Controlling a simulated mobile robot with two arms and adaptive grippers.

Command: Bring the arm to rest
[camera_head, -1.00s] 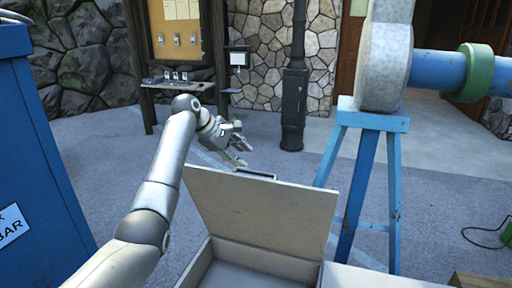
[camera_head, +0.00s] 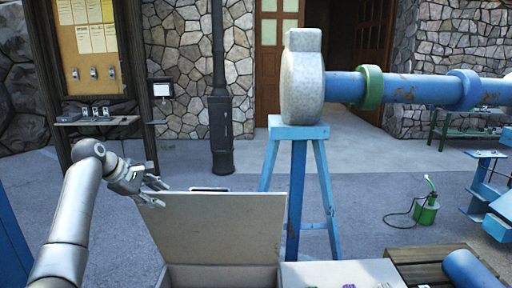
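My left arm (camera_head: 78,205) comes in from the lower left, bent at a grey elbow joint. Its gripper (camera_head: 157,190) is open, with the fingers spread and nothing visible between them. It appears just beside the upper left corner of the raised lid (camera_head: 215,228) of a beige box; whether they touch I cannot tell. My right arm and gripper are not in view.
A blue trestle (camera_head: 298,200) bears a grey round end piece (camera_head: 303,85) and a blue pipe (camera_head: 415,88). A green can (camera_head: 427,212) stands on the floor at right. A wooden pallet (camera_head: 425,262) is at lower right. Open floor lies between.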

